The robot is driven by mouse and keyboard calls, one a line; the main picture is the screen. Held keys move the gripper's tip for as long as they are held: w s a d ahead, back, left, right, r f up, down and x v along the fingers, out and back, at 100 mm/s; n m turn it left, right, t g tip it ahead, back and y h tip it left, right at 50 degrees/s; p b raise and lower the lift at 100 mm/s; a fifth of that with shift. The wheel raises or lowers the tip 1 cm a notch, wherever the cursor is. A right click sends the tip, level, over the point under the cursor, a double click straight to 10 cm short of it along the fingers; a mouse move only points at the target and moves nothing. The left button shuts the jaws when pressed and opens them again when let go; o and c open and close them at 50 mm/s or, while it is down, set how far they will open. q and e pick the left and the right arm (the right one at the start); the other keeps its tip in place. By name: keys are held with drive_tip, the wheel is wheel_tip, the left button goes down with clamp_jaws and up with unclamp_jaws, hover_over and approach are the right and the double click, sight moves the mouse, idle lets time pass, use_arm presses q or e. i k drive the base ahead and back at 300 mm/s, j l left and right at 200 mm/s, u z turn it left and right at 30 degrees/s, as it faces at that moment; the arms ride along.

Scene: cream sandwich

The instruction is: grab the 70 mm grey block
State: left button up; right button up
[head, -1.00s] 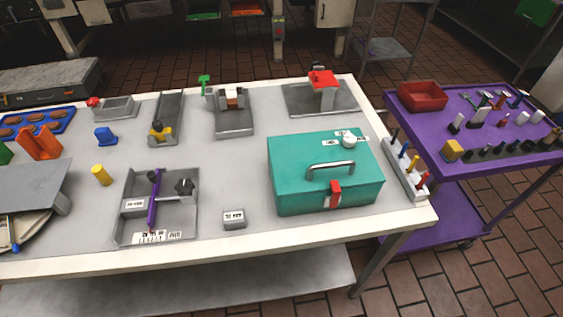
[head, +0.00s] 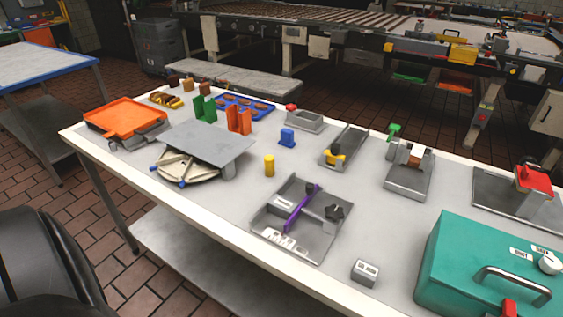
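A small grey block (head: 366,272) with a white label on its top lies on the table near the front edge, between the grey tray and the teal box. Its printing is too small to read surely. Another white-labelled grey piece (head: 283,203) sits inside the grey tray (head: 322,258); its label is also unreadable. Neither of my grippers is in view, so nothing shows touching the block.
The teal box (head: 440,260) with a metal handle stands right of the block. The tray also holds a purple bar (head: 300,210) and a black knob (head: 334,212). The table top (head: 225,215) is bare left of the tray.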

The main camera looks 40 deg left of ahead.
sight(283, 206)
drive_tip(key=k+l+u, duration=0.1)
drive_tip(key=u, duration=1.05)
